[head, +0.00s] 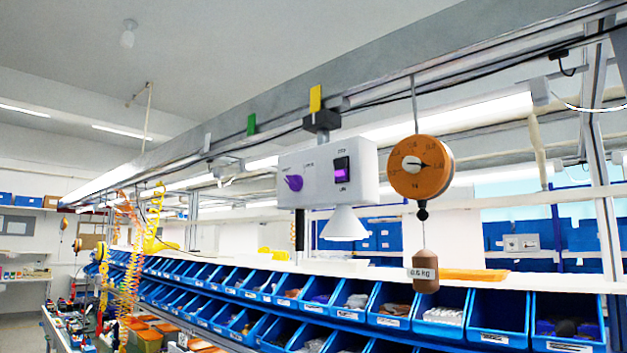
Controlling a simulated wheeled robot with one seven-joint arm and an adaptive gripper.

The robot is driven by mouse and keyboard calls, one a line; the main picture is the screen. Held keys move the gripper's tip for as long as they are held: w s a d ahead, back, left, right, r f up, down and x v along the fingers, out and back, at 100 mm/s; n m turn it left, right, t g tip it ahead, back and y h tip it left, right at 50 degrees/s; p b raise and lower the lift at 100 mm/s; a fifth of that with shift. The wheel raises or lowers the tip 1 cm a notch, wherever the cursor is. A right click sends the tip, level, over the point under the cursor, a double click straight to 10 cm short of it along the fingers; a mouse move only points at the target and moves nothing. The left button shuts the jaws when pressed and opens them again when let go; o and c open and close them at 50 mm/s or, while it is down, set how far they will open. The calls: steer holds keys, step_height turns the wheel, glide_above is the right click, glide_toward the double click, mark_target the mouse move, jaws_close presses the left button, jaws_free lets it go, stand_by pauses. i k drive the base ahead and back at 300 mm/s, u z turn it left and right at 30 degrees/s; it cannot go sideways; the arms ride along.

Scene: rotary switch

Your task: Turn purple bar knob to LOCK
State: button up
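The purple bar knob (294,182) sits on the left part of the front of a white box (322,190). Its bar looks tilted, with one end toward the upper left. Small markings stand around the knob, too small to read, so I cannot tell which one it points at. My gripper is not in this view, and nothing covers the knob.
An orange round dial (418,168) hangs right of the box, with a brown weight (425,272) below it. A white lamp-like cone (344,225) is under the box. Rows of blue bins (497,318) run below. Open air lies before the box.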

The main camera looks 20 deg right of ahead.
mark_target(295, 182)
steer(key=z, duration=1.35)
steer(key=k, duration=1.1)
steer(key=u, duration=1.45)
steer(key=i, duration=0.5)
steer(key=u, duration=0.1)
